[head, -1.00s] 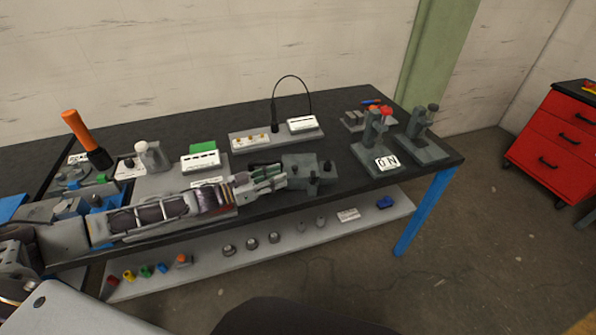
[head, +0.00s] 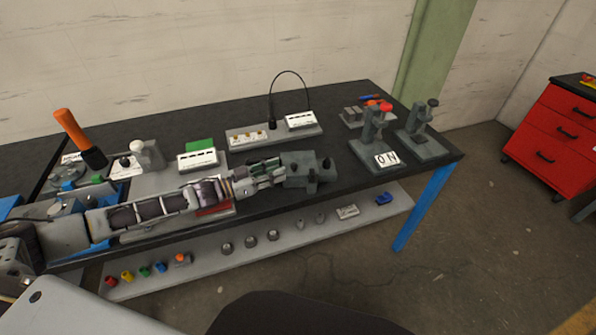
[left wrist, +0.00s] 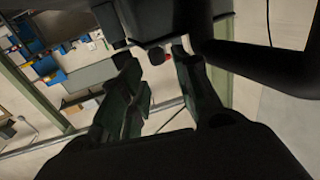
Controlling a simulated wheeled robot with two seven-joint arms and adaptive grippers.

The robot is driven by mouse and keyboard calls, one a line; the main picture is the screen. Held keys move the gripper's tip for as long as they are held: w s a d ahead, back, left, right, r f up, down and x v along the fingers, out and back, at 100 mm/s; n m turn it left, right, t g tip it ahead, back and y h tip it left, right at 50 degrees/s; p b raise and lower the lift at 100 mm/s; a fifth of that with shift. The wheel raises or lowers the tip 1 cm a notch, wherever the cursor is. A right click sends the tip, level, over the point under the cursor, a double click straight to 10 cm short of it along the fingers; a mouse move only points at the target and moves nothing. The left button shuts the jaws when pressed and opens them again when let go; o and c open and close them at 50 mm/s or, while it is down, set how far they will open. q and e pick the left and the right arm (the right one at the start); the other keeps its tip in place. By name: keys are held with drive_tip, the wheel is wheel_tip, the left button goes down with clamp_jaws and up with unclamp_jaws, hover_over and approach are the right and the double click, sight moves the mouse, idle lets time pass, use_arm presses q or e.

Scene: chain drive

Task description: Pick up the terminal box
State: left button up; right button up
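A dark grey block with knob-like studs (head: 308,166) sits on the black table near its front edge; it may be the terminal box, but no label on it is readable. My left gripper (head: 278,172) reaches it from the left, fingertips at its left side; I cannot tell whether they touch. In the left wrist view the fingers (left wrist: 158,62) stand apart with a gap between them. A dark body with a round stud (left wrist: 156,56) shows just beyond the tips. My right gripper is not in view.
Two grey stands (head: 372,142) (head: 424,136) are to the right. A grey plate with a cabled device (head: 273,136) lies behind. A white-labelled box (head: 198,159) and an orange-handled tool (head: 78,135) are left. A lower shelf (head: 205,270) holds small parts. Bare tabletop lies between block and stands.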

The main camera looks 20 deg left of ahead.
sight(294, 164)
use_arm(q)
drive_tip(key=shift+w+d, duration=0.4)
drive_tip(key=shift+d, duration=0.05)
drive_tip(key=shift+w+d, duration=0.1)
drive_tip(key=shift+d, duration=0.05)
drive_tip(key=shift+w+d+r, duration=0.1)
drive_tip(key=shift+w+d, duration=0.1)
drive_tip(key=shift+d, duration=0.1)
drive_tip(key=shift+w+d+r, duration=0.15)
drive_tip(key=shift+w+d, duration=0.25)
drive_tip(key=shift+d, duration=0.1)
drive_tip(key=shift+p+x, duration=0.4)
drive_tip(key=shift+x, duration=0.4)
drive_tip(key=shift+w+d, duration=0.2)
drive_tip(key=shift+d, duration=0.05)
drive_tip(key=shift+w+d, duration=0.3)
drive_tip(key=shift+d, duration=0.05)
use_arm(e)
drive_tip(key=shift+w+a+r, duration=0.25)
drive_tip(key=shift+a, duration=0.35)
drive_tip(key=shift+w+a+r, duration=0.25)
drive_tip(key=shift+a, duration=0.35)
